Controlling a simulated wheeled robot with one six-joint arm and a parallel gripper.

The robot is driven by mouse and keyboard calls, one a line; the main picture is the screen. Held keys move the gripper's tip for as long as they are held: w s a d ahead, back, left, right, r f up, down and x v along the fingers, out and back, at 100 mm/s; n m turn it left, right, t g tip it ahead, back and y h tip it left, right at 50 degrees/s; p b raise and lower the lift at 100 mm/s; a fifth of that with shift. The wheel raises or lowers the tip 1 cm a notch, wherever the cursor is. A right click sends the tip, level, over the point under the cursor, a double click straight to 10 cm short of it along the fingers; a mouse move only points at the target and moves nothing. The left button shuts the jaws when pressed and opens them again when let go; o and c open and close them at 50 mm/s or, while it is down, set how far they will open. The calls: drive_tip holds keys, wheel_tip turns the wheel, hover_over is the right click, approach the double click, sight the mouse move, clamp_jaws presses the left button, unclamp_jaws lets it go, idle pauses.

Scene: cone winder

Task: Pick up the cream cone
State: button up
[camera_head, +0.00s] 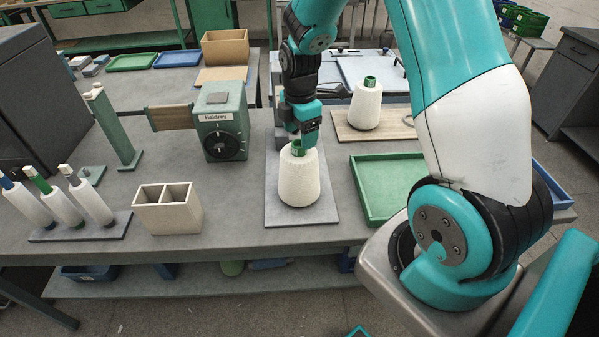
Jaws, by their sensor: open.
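A cream cone (299,180) with a green top tip stands upright on a grey plate (287,214) in the middle of the table. A second cream cone (366,107) with a green tip stands upright on a wooden board (388,130) farther back and to the right. My gripper (298,144) is open and points down at the top of the nearer cone. Its fingers are at the green tip and partly hide it. I cannot tell whether they touch it.
A green tray (363,198) lies right of the plate. A two-compartment wooden box (167,212), a green Haldrey box (221,128) and a green post (113,128) stand to the left. Several white spools stand on a dark base (82,229).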

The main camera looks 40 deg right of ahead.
sight(299, 143)
wheel_tip(299, 143, down, 4)
drive_tip(key=shift+w+f+p, duration=0.1)
drive_tip(key=shift+w+p, duration=0.05)
drive_tip(key=shift+p, duration=0.4)
drive_tip(key=c, duration=1.2)
drive_tip(key=shift+o, duration=0.2)
